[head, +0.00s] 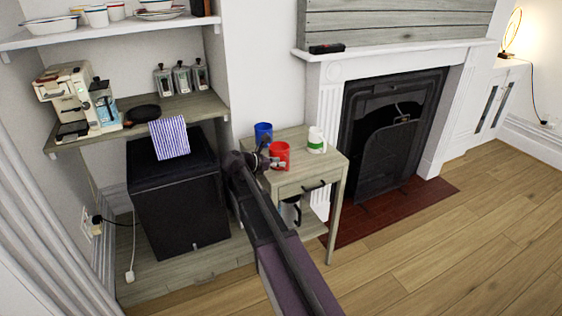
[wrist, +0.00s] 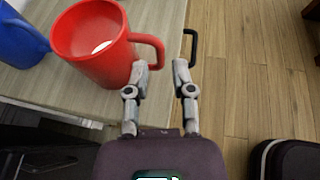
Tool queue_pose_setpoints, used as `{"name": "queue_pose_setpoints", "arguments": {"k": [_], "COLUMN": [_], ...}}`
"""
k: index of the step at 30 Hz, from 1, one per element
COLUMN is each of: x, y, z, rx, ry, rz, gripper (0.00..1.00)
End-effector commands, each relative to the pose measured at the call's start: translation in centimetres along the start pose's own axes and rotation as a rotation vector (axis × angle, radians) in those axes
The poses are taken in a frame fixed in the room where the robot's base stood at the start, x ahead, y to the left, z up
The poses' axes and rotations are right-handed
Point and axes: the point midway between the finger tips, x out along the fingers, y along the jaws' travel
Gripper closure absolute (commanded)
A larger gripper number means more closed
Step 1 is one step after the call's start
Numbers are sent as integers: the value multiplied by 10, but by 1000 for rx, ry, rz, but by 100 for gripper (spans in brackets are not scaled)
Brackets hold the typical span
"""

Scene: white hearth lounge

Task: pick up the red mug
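The red mug (head: 280,155) stands upright on the small wooden side table (head: 318,172), near its front edge. In the wrist view the red mug (wrist: 92,48) is at the upper left, its handle pointing right. My gripper (wrist: 160,70) is open, with the fingers apart. The left fingertip is close to the lower part of the handle; I cannot tell whether it touches. The handle's outer end reaches over the gap between the fingertips. In the head view my gripper (head: 264,160) is just left of the mug.
A blue mug (head: 263,132) stands behind the red one, and a white mug with a green mark (head: 317,140) stands to its right. The table has a drawer with a dark handle (head: 314,186). A black cabinet (head: 178,200) is at left, a fireplace (head: 388,135) at right.

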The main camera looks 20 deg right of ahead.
Motion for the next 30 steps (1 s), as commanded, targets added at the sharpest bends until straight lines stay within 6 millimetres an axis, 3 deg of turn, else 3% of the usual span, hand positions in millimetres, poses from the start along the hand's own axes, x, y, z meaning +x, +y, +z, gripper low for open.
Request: {"name": "queue_pose_setpoints", "arguments": {"k": [11, 24, 30], "x": [4, 48, 53], "y": [0, 0, 0], "z": [-1, -5, -4], "rx": [1, 2, 1], "ry": [0, 0, 0], "rz": [-2, -3, -1], "gripper": [68, 68, 68]}}
